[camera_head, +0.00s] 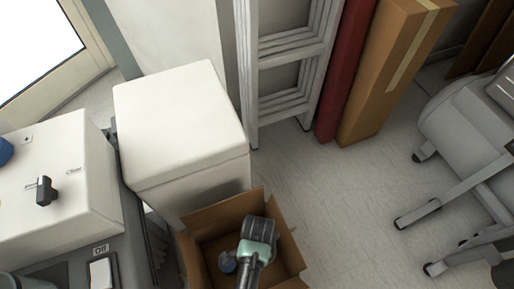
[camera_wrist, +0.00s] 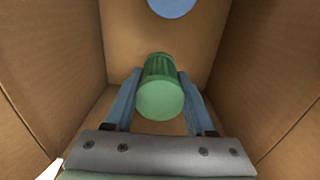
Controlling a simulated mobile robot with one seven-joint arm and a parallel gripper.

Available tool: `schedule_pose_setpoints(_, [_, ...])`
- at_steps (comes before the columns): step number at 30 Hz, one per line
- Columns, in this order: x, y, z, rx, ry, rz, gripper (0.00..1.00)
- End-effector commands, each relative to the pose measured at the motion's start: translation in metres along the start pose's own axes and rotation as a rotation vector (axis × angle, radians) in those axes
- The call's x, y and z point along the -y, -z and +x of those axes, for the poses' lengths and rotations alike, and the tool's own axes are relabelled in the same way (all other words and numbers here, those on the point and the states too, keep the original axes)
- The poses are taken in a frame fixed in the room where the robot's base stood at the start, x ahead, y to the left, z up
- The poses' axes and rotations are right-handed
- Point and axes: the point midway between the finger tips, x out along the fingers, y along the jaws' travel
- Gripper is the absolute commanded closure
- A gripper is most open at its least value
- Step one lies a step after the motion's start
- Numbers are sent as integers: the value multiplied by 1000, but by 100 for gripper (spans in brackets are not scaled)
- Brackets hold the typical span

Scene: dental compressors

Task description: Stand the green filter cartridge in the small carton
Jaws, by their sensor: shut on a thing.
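The green filter cartridge (camera_wrist: 160,88) is between the two blue fingers of my gripper (camera_wrist: 157,90) in the wrist view. My gripper is shut on it. The small carton (camera_head: 288,246) stands open on the floor at the bottom middle of the head view. My gripper (camera_head: 258,243) is over and partly inside its opening there, and the cartridge is hidden. In the wrist view, the carton's brown walls (camera_wrist: 52,70) surround the gripper on several sides. I cannot tell whether the cartridge touches the carton's bottom.
A white box (camera_head: 180,125) stands behind the carton. Clear floor (camera_head: 345,200) lies to the right, before a grey wheeled chair (camera_head: 470,130).

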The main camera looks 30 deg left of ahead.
Motion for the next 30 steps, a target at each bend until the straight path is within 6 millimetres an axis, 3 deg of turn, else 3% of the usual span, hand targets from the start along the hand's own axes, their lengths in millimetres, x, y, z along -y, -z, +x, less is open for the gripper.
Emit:
schedule_pose_setpoints(10, [0,0,38,1,-1,1,100])
schedule_pose_setpoints(23, [0,0,41,0,0,0,100])
schedule_pose_setpoints(24, [0,0,40,0,1,0,38])
schedule_pose_setpoints(28, [0,0,40,0,0,0,15])
schedule_pose_setpoints(30, [0,0,40,0,0,0,15])
